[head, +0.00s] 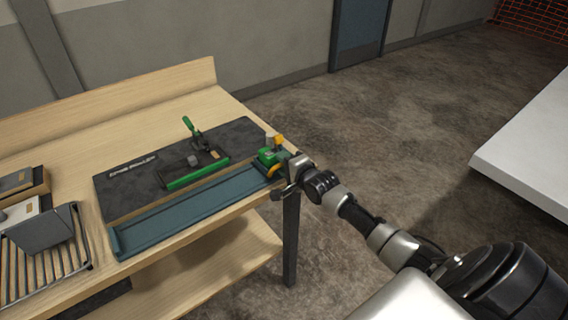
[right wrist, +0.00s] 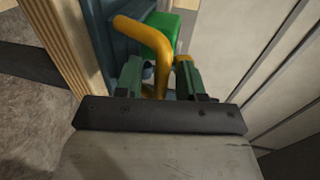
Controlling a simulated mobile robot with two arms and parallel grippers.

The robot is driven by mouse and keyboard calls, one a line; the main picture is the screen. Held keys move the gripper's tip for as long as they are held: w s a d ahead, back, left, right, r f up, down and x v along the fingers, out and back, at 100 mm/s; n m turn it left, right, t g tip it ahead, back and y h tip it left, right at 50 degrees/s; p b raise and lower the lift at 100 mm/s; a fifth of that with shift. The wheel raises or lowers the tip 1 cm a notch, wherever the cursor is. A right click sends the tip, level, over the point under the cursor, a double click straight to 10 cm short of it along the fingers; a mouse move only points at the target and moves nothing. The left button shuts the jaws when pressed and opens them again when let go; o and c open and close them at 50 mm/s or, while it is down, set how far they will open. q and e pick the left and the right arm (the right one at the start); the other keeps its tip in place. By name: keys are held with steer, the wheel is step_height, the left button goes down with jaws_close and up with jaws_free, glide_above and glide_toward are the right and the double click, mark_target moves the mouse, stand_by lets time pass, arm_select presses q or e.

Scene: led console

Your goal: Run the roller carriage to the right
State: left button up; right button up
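The roller carriage (head: 267,157), a green block with yellow parts, sits at the right end of the long blue-teal track (head: 190,212) on the workbench. Its yellow handle (right wrist: 160,55) is a bent bar in the right wrist view, where the green body (right wrist: 165,28) shows behind it. My right gripper (right wrist: 161,85) is at the carriage, with its green fingers on either side of the handle. The fingers look apart from the bar, with gaps showing at both sides. In the head view the right gripper (head: 285,180) partly covers the handle. My left gripper is not in view.
Behind the track, a dark mat (head: 125,186) bears a green-handled clamp (head: 195,130) and a green-edged tray (head: 197,173). A slatted rack (head: 75,262) with a grey box (head: 44,235) is at the left. Open floor lies right of the bench; a white table (head: 530,145) stands beyond.

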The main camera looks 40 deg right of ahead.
steer(key=shift+a, duration=0.1)
steer(key=shift+s, duration=0.15)
steer(key=v, duration=1)
steer(key=shift+s+b, duration=0.25)
steer(key=shift+b, duration=0.1)
